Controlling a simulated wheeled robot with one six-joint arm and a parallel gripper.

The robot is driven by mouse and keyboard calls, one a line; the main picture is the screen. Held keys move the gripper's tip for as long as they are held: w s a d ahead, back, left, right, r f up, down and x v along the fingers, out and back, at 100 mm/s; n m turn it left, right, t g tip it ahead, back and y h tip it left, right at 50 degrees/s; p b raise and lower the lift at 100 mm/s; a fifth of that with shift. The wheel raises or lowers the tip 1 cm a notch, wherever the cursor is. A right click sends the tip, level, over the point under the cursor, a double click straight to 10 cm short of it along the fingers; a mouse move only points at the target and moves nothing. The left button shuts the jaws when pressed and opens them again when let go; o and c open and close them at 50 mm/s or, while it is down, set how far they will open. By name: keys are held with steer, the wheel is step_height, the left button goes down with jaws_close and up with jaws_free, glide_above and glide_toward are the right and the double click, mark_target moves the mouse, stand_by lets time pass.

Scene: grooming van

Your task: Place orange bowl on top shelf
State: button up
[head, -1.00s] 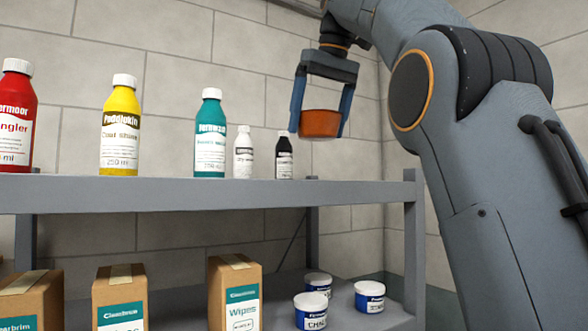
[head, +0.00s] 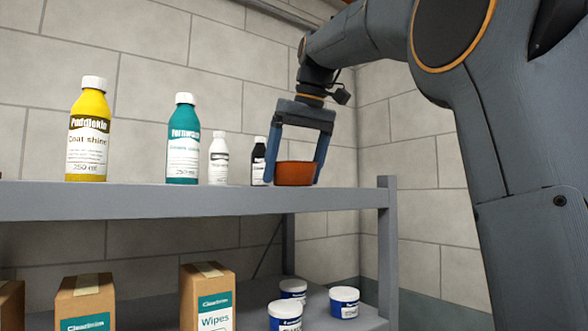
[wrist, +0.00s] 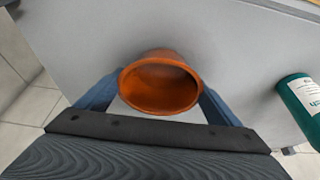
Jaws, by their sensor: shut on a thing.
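The orange bowl (head: 294,173) is upright between the fingers of my gripper (head: 293,180), which is shut on it. It is at the level of the grey top shelf (head: 180,203), near the shelf's right end. Its base looks at or just above the shelf surface; I cannot tell if it touches. In the wrist view the bowl (wrist: 160,85) shows its empty inside, with a blue finger on each side and the grey shelf surface (wrist: 230,40) beneath.
A dark bottle (head: 259,161) stands close left of the gripper. A small white bottle (head: 218,158), a teal bottle (head: 183,140) and a yellow bottle (head: 88,132) stand further left. A shelf post (head: 387,245) rises at the right. Boxes (head: 207,298) and tubs (head: 343,302) occupy the lower shelf.

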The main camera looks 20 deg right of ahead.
steer(key=shift+f, duration=0.15)
steer(key=o, duration=1)
steer(key=shift+o, duration=0.2)
steer(key=v, duration=1.2)
steer(key=shift+s, duration=0.1)
